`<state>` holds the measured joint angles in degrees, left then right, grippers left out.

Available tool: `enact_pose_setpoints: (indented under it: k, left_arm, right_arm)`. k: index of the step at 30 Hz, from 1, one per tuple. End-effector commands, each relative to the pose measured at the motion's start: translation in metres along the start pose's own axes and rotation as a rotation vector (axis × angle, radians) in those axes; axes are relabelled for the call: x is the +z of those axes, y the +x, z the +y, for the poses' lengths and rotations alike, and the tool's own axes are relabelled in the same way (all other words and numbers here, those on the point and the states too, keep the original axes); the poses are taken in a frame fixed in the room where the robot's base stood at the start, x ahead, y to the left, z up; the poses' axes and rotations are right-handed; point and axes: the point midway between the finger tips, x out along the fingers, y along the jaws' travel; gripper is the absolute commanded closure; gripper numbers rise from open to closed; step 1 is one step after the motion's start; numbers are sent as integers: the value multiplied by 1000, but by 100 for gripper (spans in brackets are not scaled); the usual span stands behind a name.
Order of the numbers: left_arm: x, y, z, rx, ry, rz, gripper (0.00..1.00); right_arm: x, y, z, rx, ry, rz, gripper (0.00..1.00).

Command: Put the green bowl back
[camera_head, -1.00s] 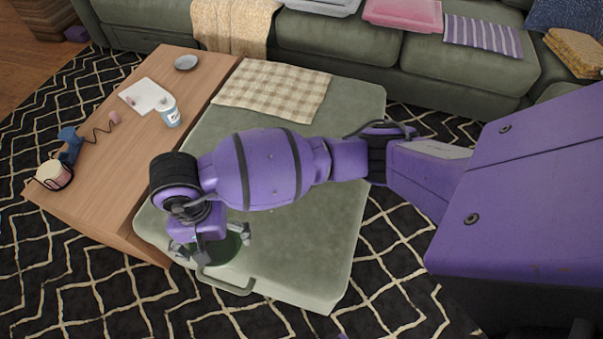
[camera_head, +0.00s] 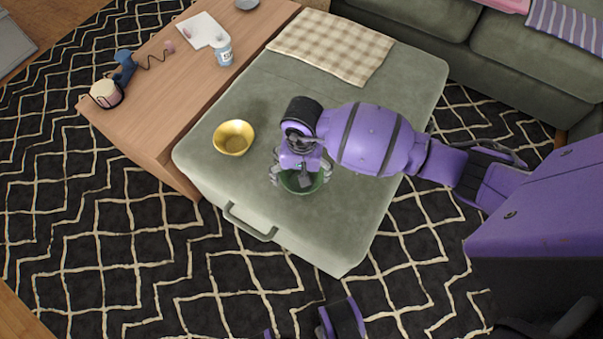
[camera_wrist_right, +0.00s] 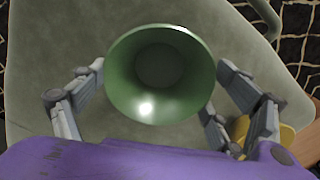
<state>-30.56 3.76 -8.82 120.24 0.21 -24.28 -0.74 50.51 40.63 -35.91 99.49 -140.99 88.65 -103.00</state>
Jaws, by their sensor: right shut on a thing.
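The green bowl (camera_head: 303,184) is at the front part of the grey-green ottoman (camera_head: 375,205), partly hidden under my right gripper (camera_head: 301,177). In the right wrist view the bowl (camera_wrist_right: 158,75) is upright and empty. The fingers of my right gripper (camera_wrist_right: 160,72) are on both sides of its rim, shut on it. I cannot tell whether the bowl touches the ottoman. My left gripper is not in view.
A yellow bowl (camera_head: 234,138) stands on the ottoman, left of the green bowl. A checked cloth (camera_head: 332,45) lies at the back. The wooden table (camera_head: 150,115) on the left holds a cup (camera_head: 223,52), a paper and other small things. The ottoman's right side is clear.

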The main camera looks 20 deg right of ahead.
Motion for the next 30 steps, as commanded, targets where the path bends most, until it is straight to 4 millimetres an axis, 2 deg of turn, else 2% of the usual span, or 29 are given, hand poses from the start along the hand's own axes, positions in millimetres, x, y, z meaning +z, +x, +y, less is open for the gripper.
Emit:
enact_pose_setpoints:
  k: [3,15,16,18,30]
  left_arm:
    - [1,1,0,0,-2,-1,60]
    - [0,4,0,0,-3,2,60]
    - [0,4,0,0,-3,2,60]
    - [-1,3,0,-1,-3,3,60]
    - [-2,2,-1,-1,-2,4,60]
  right_arm:
    - [-1,10,-1,-2,2,1,46]
    - [-1,15,0,0,0,3,46]
    - [-1,15,0,0,0,3,7]
    - [-1,14,0,-1,1,3,0]
    - [-1,11,0,-2,1,2,0]
